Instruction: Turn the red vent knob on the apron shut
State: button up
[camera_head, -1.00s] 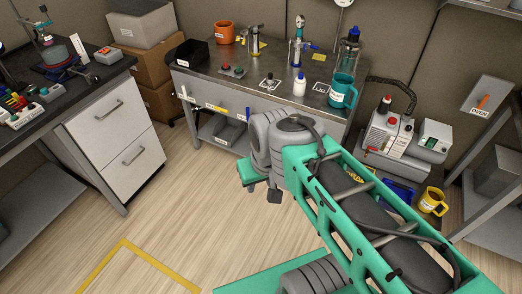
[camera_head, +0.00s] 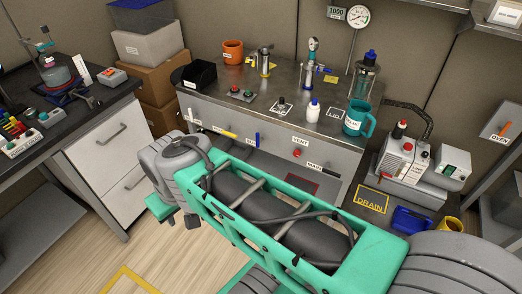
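The red vent knob (camera_head: 297,153) is on the grey apron (camera_head: 272,133) under the middle bench, below a label reading VENT (camera_head: 300,141). It is small in the picture, so I cannot tell its turned position. My green arm crosses the foreground below it, apart from it in the picture. I cannot make out my gripper; no fingertips show.
On the apron, a yellow handle (camera_head: 225,133) and a blue handle (camera_head: 257,139) sit left of the knob; a MAIN label (camera_head: 314,166) is to its right. A teal mug (camera_head: 357,119) stands near the bench edge above. A pump (camera_head: 402,158) stands at right.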

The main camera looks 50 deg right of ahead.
aim_at(297, 152)
jog(key=z, duration=0.05)
jog(key=i, duration=0.95)
jog(key=z, duration=0.35)
